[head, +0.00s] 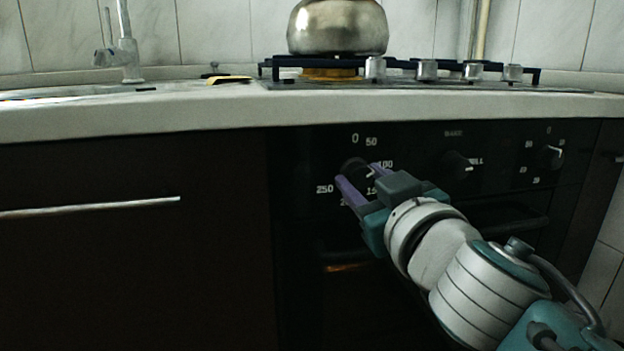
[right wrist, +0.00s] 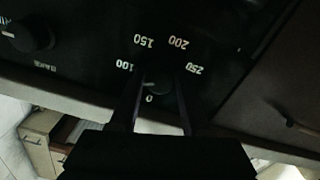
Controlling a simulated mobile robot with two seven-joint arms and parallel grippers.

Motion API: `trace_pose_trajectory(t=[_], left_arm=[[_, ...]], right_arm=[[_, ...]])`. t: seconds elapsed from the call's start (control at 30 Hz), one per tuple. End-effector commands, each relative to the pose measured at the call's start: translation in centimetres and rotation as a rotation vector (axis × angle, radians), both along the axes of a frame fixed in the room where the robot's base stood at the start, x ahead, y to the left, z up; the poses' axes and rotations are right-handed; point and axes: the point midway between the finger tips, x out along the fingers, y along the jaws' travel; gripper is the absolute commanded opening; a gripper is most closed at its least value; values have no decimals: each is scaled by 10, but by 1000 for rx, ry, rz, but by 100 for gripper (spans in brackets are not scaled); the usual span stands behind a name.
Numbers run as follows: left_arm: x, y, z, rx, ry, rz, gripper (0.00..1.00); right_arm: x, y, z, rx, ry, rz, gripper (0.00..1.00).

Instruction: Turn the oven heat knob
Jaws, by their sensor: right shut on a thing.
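The oven heat knob (head: 354,167) is a dark round dial at the left of the black oven panel. Numbers from 0 to 250 ring it, some hidden by my gripper. My right gripper (head: 362,172) has its two purple fingers on either side of the knob and is shut on it. In the right wrist view the knob (right wrist: 160,82) sits between the dark fingers, seen upside down. Its pale pointer mark faces the side with 50 and 100; the exact setting is hard to read. My left gripper is not in view.
Another knob (head: 457,165) and a third knob (head: 549,157) are to the right on the panel. Above, a metal kettle (head: 338,27) stands on the gas hob (head: 430,86). The pale countertop (head: 180,112) overhangs the panel. A drawer handle (head: 90,207) lies left.

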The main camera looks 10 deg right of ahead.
Motion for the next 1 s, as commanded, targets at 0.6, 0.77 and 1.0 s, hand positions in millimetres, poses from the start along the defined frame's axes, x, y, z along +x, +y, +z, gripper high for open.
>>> trace_pose_trajectory(t=[0.6, 0.77, 1.0], left_arm=[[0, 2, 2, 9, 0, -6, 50], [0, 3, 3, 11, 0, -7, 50], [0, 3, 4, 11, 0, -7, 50]], right_arm=[[0, -1, 1, -584, -21, 0, 0], [0, -1, 1, -736, -26, 0, 0], [0, -1, 2, -940, -33, 0, 0]])
